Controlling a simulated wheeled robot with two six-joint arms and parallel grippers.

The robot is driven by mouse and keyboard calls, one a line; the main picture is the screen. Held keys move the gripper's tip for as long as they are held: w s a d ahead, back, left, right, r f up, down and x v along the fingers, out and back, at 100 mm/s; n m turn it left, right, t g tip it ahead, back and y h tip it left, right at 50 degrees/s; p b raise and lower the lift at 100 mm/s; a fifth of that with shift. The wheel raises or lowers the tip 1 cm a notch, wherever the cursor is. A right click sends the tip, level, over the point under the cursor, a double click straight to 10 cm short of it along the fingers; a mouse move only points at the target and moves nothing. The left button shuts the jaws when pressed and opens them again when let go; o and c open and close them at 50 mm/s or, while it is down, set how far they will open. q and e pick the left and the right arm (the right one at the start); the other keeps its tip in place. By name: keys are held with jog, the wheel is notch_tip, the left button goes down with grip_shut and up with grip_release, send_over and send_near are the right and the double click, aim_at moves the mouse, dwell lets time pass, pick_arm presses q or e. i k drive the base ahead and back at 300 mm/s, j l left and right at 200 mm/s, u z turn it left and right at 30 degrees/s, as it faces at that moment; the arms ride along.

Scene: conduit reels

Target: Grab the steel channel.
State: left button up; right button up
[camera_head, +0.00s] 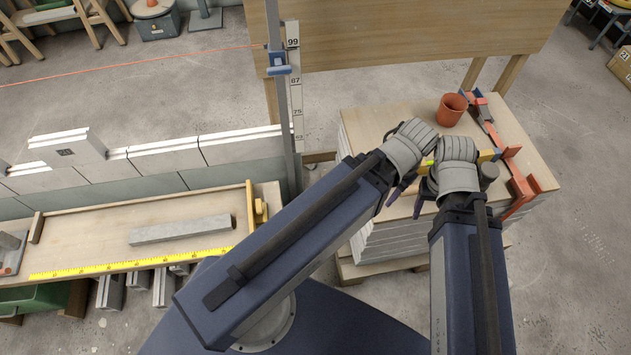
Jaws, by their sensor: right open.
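A long grey bar, which looks like the steel channel (180,230), lies flat on the wooden bench (110,222) at the left. Nothing touches it from above. My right gripper (428,190) is over the stacked boards at the right, far from the bar. It is open, and its wrist hides part of it. My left gripper (398,188) is close beside it, over the same stack. Its fingers are mostly hidden behind its wrist, so its opening cannot be told.
A yellow measuring strip (130,262) runs along the bench's front edge. A low block wall (150,160) stands behind it. A steel post (280,110) rises at the bench's right end. The board stack (385,125) carries an orange pot (451,109) and a red clamp (515,160).

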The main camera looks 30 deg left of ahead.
aim_at(220, 223)
jog(key=u, duration=0.45)
jog(key=j+u, duration=0.15)
jog(key=u, duration=0.3)
jog(key=k+j+u, duration=0.1)
jog(key=u, duration=0.8)
jog(key=j+u, duration=0.15)
jog(key=u, duration=0.3)
jog(key=j+z, duration=0.15)
jog(key=z, duration=0.3)
jog(key=i+j+z, duration=0.1)
jog(key=z, duration=0.35)
jog(key=j+z, duration=0.2)
jog(key=j, duration=0.25)
jog(key=k+j+z, duration=0.1)
jog(key=j+z, duration=0.15)
jog(key=j, duration=0.2)
jog(key=k+j+z, duration=0.2)
jog(key=j, duration=0.7)
jog(key=k+j, duration=0.15)
jog(key=j, duration=0.3)
